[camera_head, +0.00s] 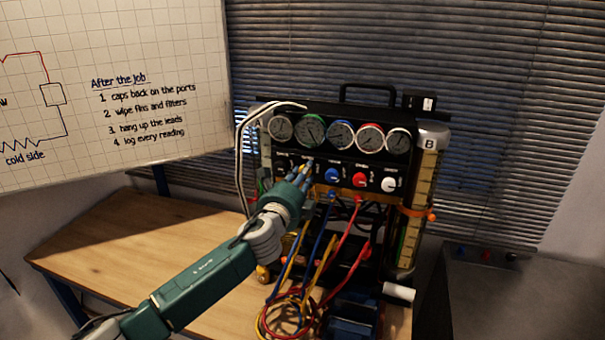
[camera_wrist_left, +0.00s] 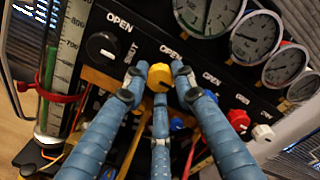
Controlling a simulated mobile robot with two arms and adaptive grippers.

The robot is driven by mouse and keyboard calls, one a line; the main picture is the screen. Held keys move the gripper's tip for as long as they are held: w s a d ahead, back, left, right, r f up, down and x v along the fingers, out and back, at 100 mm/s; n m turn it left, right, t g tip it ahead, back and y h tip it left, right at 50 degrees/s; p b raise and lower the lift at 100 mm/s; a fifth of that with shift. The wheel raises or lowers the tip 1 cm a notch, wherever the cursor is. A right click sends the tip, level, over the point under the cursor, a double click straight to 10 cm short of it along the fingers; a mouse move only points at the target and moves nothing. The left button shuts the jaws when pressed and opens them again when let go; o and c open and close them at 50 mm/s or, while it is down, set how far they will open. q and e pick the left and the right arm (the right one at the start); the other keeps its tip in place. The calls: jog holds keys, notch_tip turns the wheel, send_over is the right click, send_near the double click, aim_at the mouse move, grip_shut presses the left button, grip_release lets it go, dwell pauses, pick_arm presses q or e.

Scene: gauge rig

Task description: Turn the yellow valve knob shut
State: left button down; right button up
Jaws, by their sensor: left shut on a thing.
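The yellow valve knob (camera_wrist_left: 160,76) is on the rig's black panel under the word OPEN, seen in the left wrist view. My left gripper (camera_wrist_left: 158,82) has its blue fingers around the knob and is shut on it. In the head view my left gripper (camera_head: 303,172) reaches the panel from the lower left and hides the yellow knob. My right gripper is in neither view.
A black knob (camera_wrist_left: 102,47) sits left of the yellow one. Blue (camera_head: 332,174), red (camera_head: 359,180) and white (camera_head: 388,184) knobs are to its right. Several gauges (camera_head: 341,135) line the panel above. Coloured hoses (camera_head: 287,312) hang below over the wooden bench (camera_head: 150,240).

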pick_arm(q)
jog(key=shift+d+f, duration=0.15)
jog(key=shift+f, duration=0.05)
jog(key=c, duration=1.5)
grip_release()
jog(key=shift+o, duration=0.5)
jog(key=shift+d+r, duration=0.1)
jog(key=shift+s, duration=0.1)
jog(key=v, duration=1.2)
